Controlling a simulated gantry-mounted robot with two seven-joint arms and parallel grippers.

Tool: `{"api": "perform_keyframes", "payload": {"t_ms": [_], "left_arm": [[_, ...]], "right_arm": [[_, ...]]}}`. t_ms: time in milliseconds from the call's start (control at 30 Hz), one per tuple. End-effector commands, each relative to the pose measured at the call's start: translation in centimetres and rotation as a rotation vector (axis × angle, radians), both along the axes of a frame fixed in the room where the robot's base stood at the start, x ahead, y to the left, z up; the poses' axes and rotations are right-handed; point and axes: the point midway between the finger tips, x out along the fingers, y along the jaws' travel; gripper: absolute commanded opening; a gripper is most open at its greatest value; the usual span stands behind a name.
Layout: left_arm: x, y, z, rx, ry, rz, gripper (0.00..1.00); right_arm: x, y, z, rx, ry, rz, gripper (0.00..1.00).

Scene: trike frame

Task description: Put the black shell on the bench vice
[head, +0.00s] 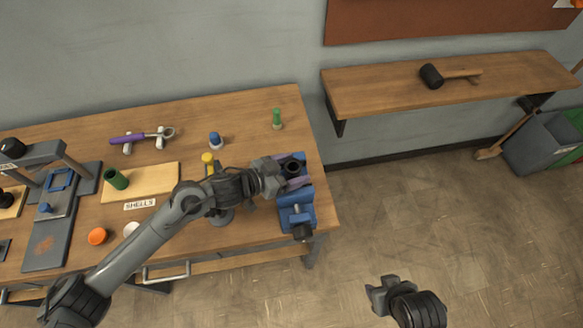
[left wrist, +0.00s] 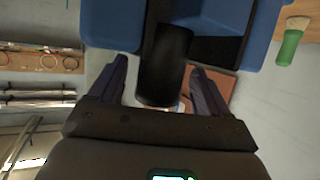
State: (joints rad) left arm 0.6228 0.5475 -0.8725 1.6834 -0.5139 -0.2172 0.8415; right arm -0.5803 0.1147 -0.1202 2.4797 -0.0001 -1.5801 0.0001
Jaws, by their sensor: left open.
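The black shell (head: 293,167) is a short dark cylinder, upright at the back part of the blue bench vice (head: 296,214) on the table's right end. In the left wrist view the shell (left wrist: 166,62) lies between my finger pads, with the blue vice (left wrist: 109,22) right behind it. My left gripper (head: 297,177) is open around the shell, with a visible gap on each side. The shell's exact seating on the vice is partly hidden by the gripper. My right gripper (head: 384,294) hangs over the floor, away from the table; its jaw opening is unclear.
A green shell (head: 117,180) stands on a wooden board (head: 151,184). A green-handled tool (head: 277,119), a blue-topped item (head: 215,141) and a yellow-topped item (head: 208,158) stand near the vice. A mallet (head: 433,77) lies on the wall shelf (head: 380,93). The table's back right is mostly clear.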

Motion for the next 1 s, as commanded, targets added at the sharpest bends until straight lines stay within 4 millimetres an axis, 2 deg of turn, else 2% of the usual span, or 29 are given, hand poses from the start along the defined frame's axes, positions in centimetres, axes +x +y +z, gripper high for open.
{"api": "perform_keyframes", "payload": {"t_ms": [267, 467, 700, 1000], "left_arm": [[-0.2, 0.4, 0.5, 0.001, 0.000, 0.001, 0.77], [-1.7, 2.6, 1.6, 0.002, 0.000, 0.001, 0.77], [-3.9, 6.1, 3.2, 0.003, 0.001, 0.001, 0.77], [-5.8, 8.8, 4.7, 0.001, 0.001, 0.001, 0.77]], "right_arm": [[0.0, 0.0, 0.1, 0.000, 0.000, 0.000, 0.43], [0.0, -0.1, 0.5, -0.004, 0.000, 0.002, 0.43], [0.0, -0.2, 0.9, -0.010, 0.001, 0.006, 0.43], [0.0, -0.2, 1.1, -0.009, 0.000, 0.005, 0.43]]}}
